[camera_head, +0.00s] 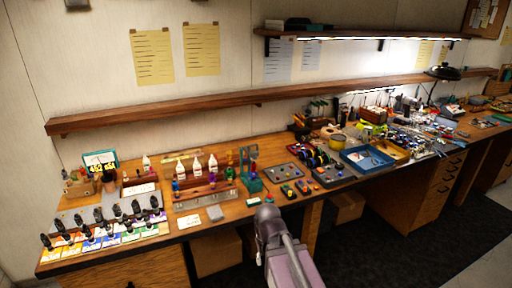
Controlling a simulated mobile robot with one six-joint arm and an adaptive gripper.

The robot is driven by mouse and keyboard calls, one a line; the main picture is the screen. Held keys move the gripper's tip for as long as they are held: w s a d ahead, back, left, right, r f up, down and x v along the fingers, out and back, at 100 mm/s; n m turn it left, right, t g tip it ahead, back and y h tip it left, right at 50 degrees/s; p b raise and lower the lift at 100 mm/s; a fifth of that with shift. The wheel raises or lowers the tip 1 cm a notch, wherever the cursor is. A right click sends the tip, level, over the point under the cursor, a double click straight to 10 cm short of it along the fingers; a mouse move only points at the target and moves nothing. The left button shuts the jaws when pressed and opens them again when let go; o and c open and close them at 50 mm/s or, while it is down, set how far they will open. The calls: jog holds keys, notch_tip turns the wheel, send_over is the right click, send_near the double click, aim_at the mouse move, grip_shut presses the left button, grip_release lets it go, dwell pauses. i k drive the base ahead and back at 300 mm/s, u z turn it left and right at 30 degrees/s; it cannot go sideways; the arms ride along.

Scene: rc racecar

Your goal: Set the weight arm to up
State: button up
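A small teal upright device (250,170) stands near the front edge of the workbench (237,213), at the middle of the view. It has a frame with a dark upper part and a teal base. I cannot make out a weight arm on it or anywhere else, so its position cannot be told. My own arm (283,255) rises from the bottom of the picture in front of the bench. No gripper fingers can be made out.
Left of the teal device, white bottles (197,167) stand in a rack. Several dark-topped bottles stand on coloured cards at the front left. Right are grey trays (326,174), a blue tray (367,158) and clutter. A long shelf (230,101) overhangs the bench.

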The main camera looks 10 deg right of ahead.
aim_at(254, 155)
jog(key=u, duration=0.35)
jog(key=i, duration=0.85)
jog(key=z, duration=0.1)
